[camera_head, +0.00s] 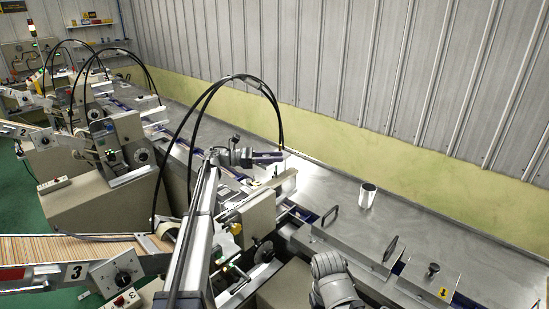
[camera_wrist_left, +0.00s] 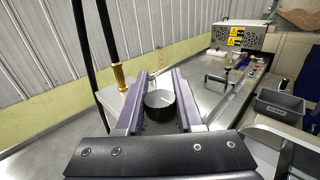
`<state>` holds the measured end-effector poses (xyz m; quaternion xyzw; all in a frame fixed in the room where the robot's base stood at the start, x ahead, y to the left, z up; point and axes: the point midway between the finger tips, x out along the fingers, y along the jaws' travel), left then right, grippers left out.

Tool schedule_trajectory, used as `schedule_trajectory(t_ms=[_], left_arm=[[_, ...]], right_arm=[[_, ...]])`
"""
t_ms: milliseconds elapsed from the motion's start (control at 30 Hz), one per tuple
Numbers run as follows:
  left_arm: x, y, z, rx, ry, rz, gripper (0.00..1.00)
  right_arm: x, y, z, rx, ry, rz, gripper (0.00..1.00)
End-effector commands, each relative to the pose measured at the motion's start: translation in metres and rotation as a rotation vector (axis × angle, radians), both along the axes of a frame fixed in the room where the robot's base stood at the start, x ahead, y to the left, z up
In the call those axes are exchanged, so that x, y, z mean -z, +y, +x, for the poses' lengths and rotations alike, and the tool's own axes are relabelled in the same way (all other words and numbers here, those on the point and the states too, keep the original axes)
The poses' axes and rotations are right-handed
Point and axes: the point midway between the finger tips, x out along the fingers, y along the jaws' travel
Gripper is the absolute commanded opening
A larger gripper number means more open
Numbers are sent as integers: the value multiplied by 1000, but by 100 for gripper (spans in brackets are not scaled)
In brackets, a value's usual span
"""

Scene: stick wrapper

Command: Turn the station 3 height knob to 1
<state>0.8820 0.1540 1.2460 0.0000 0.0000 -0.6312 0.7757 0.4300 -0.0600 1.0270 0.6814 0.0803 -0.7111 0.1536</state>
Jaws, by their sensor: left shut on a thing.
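My left gripper (camera_head: 270,157) reaches in above the station 3 machine, its purple fingers pointing right. In the left wrist view its two fingers (camera_wrist_left: 158,100) are closed around a round dark knob with a pale grey top (camera_wrist_left: 160,98), one finger on each side. In the head view this knob is hidden by the gripper. No scale or number on the knob is readable. My right gripper is not in view.
Black cables (camera_head: 205,100) arch over the machine close to my left arm. A metal cup (camera_head: 367,195) stands on the steel table (camera_head: 430,240). In the left wrist view a brass fitting (camera_wrist_left: 119,77) stands left of the fingers and a grey bin (camera_wrist_left: 280,105) lies right.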

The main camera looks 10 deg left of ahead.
Motion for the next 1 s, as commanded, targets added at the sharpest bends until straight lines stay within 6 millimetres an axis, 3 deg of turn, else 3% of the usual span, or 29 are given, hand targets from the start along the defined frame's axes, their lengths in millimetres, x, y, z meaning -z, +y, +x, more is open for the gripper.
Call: schedule_trajectory(t_ms=[233, 267, 500, 833, 1000], left_arm=[[0, -1, 0, 0, 0, -2, 0], [0, -1, 0, 0, 0, -2, 37], [0, -1, 0, -1, 0, -1, 64], [0, 1, 0, -1, 0, -1, 66], [0, 14, -2, -3, 0, -1, 66]], right_arm=[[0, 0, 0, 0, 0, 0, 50], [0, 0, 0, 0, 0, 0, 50], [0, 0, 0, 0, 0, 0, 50], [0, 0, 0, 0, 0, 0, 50], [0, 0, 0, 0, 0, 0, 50]])
